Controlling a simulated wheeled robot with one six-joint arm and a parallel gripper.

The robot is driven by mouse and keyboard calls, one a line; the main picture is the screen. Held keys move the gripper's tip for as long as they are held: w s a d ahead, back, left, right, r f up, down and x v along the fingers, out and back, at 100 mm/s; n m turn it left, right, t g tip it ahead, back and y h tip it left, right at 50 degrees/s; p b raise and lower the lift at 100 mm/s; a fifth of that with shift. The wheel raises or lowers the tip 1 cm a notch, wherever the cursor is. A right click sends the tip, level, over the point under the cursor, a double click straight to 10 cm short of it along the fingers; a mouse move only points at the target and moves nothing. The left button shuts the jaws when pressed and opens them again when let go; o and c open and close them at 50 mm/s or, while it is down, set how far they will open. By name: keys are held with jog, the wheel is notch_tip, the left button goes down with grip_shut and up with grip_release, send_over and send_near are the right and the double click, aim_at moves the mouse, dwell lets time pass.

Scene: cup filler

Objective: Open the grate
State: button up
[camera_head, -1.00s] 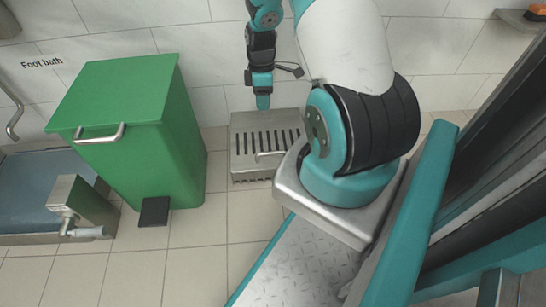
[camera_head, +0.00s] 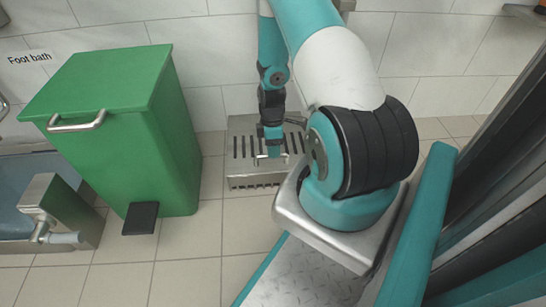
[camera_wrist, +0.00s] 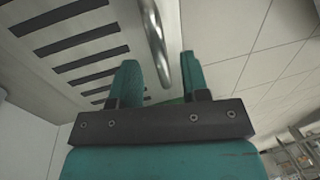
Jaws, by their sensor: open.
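The grate (camera_head: 238,168) is a metal cover with dark parallel slots, on a low metal box against the tiled wall. It looks closed and flat. In the wrist view the slotted grate (camera_wrist: 60,30) fills the upper left. Its shiny bar handle (camera_wrist: 155,38) runs down between the two teal fingers. My gripper (camera_wrist: 160,62) is open, with one finger on each side of the handle in the picture. I cannot tell whether either finger touches it. In the head view my gripper (camera_head: 273,148) is over the grate and hides part of the handle.
A green bin (camera_head: 125,130) with a handle and black pedal (camera_head: 140,218) stands left of the grate. A foot bath (camera_head: 15,180) with a metal fixture (camera_head: 60,210) is at the far left. Tiled floor (camera_head: 190,265) in front of the bin is clear.

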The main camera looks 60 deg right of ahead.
jog(key=shift+s+a+f, duration=0.1)
jog(key=shift+f, duration=0.65)
grip_shut()
jog(key=shift+r, duration=0.15)
